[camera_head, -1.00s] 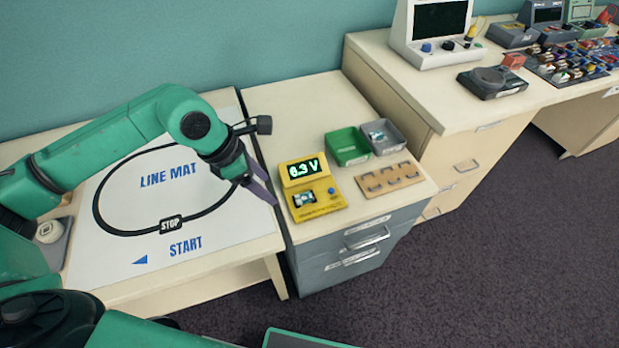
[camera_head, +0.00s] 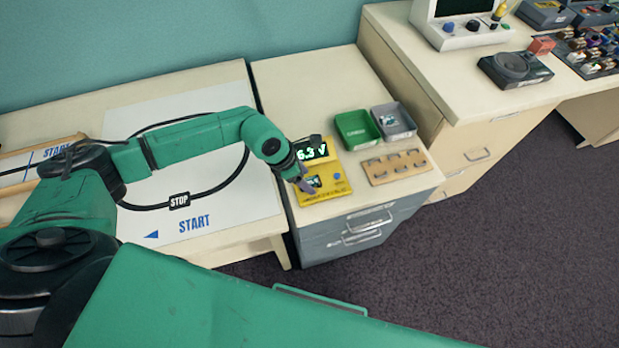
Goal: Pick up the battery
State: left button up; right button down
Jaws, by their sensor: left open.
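A yellow tester (camera_head: 335,183) stands on the grey drawer cabinet, its lit display (camera_head: 316,151) reading about 6.3 V. A small pale and dark piece, which looks like the battery (camera_head: 314,182), sits in the slot on the tester's front. My left gripper (camera_head: 304,185) is open, over the left side of the tester right beside this piece. Its purple fingers overlap the tester's left edge; I cannot tell whether they touch anything. My right gripper is not in view.
A green bin (camera_head: 356,130) and a grey bin (camera_head: 396,122) with small contents stand behind a wooden slotted tray (camera_head: 396,166). The line mat (camera_head: 222,207) lies left. A higher bench (camera_head: 430,75) stands right. The cabinet's back top is clear.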

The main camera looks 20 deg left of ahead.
pick_arm(q)
jog(key=shift+f, duration=0.25)
grip_shut()
jog(key=shift+r, duration=0.2)
notch_tip(320, 180, up, 20)
jog(key=b, duration=0.3)
jog(key=shift+w+f, duration=0.1)
jog(key=shift+f, duration=0.1)
